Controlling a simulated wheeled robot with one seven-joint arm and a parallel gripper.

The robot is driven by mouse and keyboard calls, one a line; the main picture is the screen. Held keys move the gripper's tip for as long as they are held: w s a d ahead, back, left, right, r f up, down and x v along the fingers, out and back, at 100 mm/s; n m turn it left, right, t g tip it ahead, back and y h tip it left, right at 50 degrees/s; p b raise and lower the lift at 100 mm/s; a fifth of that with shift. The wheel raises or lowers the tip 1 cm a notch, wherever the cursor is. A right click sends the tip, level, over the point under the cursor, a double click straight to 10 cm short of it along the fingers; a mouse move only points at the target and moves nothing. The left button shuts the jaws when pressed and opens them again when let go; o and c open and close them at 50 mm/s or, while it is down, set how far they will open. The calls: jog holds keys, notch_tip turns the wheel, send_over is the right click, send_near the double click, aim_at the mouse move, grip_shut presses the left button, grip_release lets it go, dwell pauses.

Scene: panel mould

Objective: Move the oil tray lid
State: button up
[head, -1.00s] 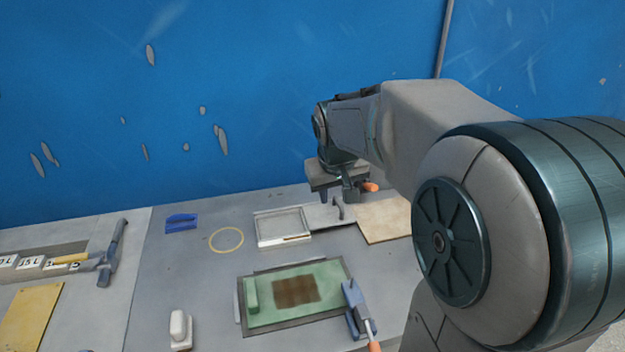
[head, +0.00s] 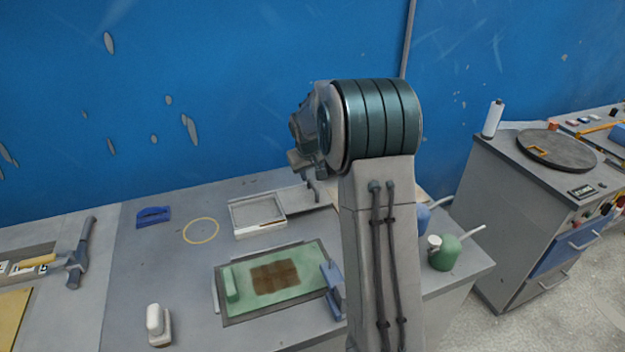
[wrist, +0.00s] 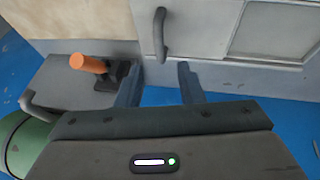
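The oil tray lid (head: 293,199) is a flat grey plate against the right side of a shallow pale tray (head: 236,231). In the wrist view the lid (wrist: 195,30) carries a curved grey handle (wrist: 160,35), and the tray (wrist: 275,30) is on its right. My gripper (wrist: 160,85) is open and empty, its two fingers apart. In the wrist view the handle lies just beyond the fingertips, in line with the gap between them. In the head view my arm hides most of my gripper and part of the lid.
An orange-knobbed item (wrist: 88,63) is left of my fingers in the wrist view. A green mould panel (head: 300,282), a blue clamp (head: 334,288) and a green can (head: 445,254) are nearer. A yellow ring (head: 201,230) lies left of the tray. The blue wall (head: 230,90) is behind.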

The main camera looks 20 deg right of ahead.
aim_at(312, 184)
jog(key=x, duration=0.6)
grip_shut()
